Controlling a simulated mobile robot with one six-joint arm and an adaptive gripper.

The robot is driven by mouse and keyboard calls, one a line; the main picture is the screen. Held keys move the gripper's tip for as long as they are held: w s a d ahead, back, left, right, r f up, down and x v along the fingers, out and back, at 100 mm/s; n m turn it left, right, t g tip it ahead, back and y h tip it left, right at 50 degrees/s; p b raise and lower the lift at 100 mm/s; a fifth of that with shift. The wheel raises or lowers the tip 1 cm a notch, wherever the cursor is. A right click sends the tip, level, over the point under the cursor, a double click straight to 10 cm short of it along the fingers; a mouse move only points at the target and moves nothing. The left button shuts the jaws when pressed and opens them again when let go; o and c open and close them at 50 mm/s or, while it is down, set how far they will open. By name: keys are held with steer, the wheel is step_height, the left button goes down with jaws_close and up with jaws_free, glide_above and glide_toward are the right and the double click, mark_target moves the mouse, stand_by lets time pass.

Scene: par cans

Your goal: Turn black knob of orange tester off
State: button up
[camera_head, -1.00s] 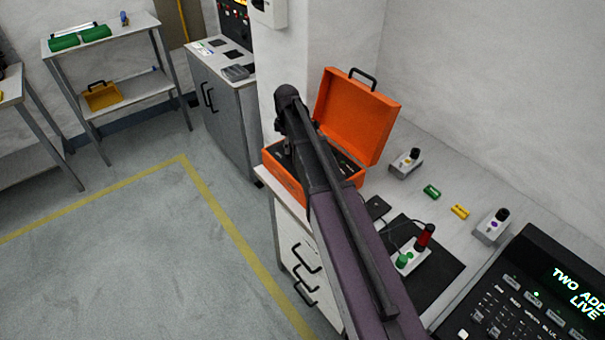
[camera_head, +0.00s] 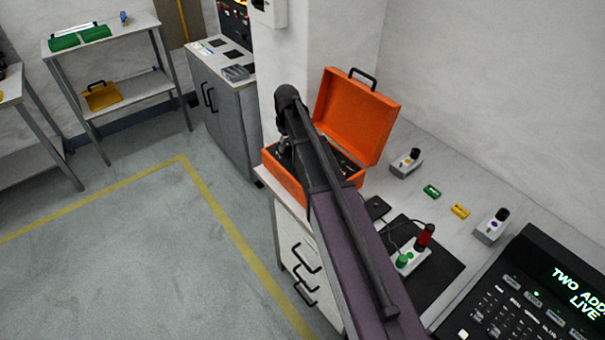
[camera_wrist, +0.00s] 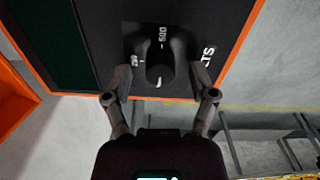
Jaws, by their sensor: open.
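The orange tester (camera_head: 357,118) is a case with its lid standing open on the worktop. Its dark panel (camera_wrist: 110,40) fills the upper part of the wrist view, with white markings such as "500" and part of "VOLTS". The black knob (camera_wrist: 160,62) sticks up from that panel. My gripper (camera_wrist: 162,92) is open, with one finger on each side of the knob. I cannot tell whether the fingers touch it. In the head view my arm hides much of the case's inside and most of the gripper.
Small grey boxes with knobs (camera_head: 406,162) (camera_head: 491,227), a green block (camera_head: 431,191) and a yellow block (camera_head: 460,211) lie right of the case. A console (camera_head: 530,290) is at lower right.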

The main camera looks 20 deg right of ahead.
mark_target(289, 145)
steer(key=m, duration=0.9)
steer(key=shift+m, duration=0.4)
steer(key=m, duration=0.9)
steer(key=shift+m, duration=0.3)
step_height(289, 145, up, 14)
steer(key=p, duration=1.4)
steer(key=s+f+n+b, duration=0.4)
steer(key=s+n, duration=0.1)
steer(key=s, duration=0.4)
steer(key=s+f+n+b, duration=0.5)
steer(key=s, duration=0.5)
steer(key=shift+s+a, duration=0.15)
steer(key=shift+s, duration=0.05)
